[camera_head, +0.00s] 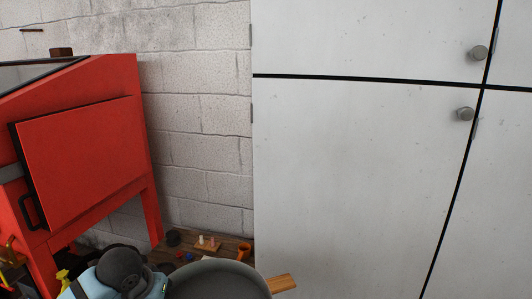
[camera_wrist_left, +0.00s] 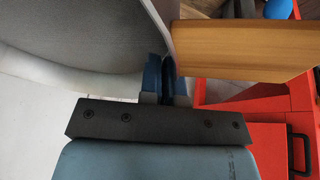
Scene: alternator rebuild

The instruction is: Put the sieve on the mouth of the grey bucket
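The sieve (camera_head: 215,281) is a round grey bowl shape with a wooden handle, at the bottom edge of the head view. It also fills the top left of the left wrist view (camera_wrist_left: 85,38), where its mesh and pale rim show. Its wooden handle (camera_wrist_left: 240,48) points right there. My left gripper (camera_wrist_left: 167,82) is shut on the sieve's rim near the handle. In the head view my left arm comes up beside the sieve, with the fingertips hidden. I cannot make out the grey bucket in either view. My right gripper is out of view.
A red cabinet (camera_head: 80,160) stands at the left. White cabinet doors (camera_head: 360,180) fill the right. Behind the sieve, a wooden surface holds an orange cup (camera_head: 244,250), a dark cup (camera_head: 173,238) and a small wooden block (camera_head: 207,245) with pegs. A blue object (camera_wrist_left: 278,8) shows beyond the handle.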

